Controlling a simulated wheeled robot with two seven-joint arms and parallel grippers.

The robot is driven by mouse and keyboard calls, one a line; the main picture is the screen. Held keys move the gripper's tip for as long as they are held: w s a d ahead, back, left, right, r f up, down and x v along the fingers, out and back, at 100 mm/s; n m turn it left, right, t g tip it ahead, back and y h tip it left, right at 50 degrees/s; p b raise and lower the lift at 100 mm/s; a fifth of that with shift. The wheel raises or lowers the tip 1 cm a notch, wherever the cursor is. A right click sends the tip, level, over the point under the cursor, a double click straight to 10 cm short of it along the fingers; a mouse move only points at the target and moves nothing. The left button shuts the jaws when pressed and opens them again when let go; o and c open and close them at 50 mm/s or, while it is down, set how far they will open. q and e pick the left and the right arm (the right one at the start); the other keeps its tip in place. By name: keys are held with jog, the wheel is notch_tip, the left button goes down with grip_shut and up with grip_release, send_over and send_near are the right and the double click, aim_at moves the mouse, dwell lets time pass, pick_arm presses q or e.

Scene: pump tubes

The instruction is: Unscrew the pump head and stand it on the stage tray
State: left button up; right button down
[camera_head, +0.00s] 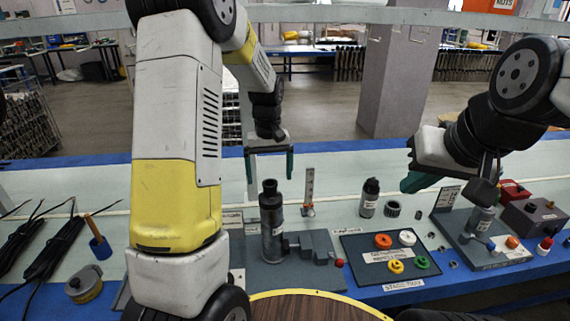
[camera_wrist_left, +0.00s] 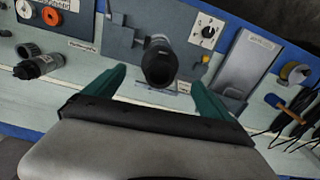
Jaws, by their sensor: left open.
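A dark upright pump cylinder (camera_head: 271,235) with a black head (camera_head: 269,188) stands on a grey fixture at the middle of the bench. My left gripper (camera_head: 270,163) is open and empty above it. In the left wrist view, the black head (camera_wrist_left: 159,62) shows end-on beyond and between the spread green fingers of my left gripper (camera_wrist_left: 157,90). My right gripper (camera_head: 412,180) is above the right of the bench; only one green finger shows clearly.
A dark bottle (camera_head: 369,198) and a ribbed black ring (camera_head: 393,209) stand behind the tray. An upright gauge (camera_head: 309,190) stands behind the fixture. Another grey fixture (camera_head: 495,245) and a dark box (camera_head: 537,217) are at the right. Black cables (camera_head: 50,250) lie at the left.

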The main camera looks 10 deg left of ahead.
aim_at(270, 183)
pick_arm(q)
jog(key=shift+f, duration=3.9)
jog(key=c, duration=2)
jog(key=o, duration=1)
jog(key=c, duration=0.6)
jog(key=shift+r, duration=0.25)
jog(key=shift+c, duration=0.2)
jog(key=shift+r, duration=1.1)
jog(key=shift+r, duration=0.1)
jog(key=shift+r, duration=1.4)
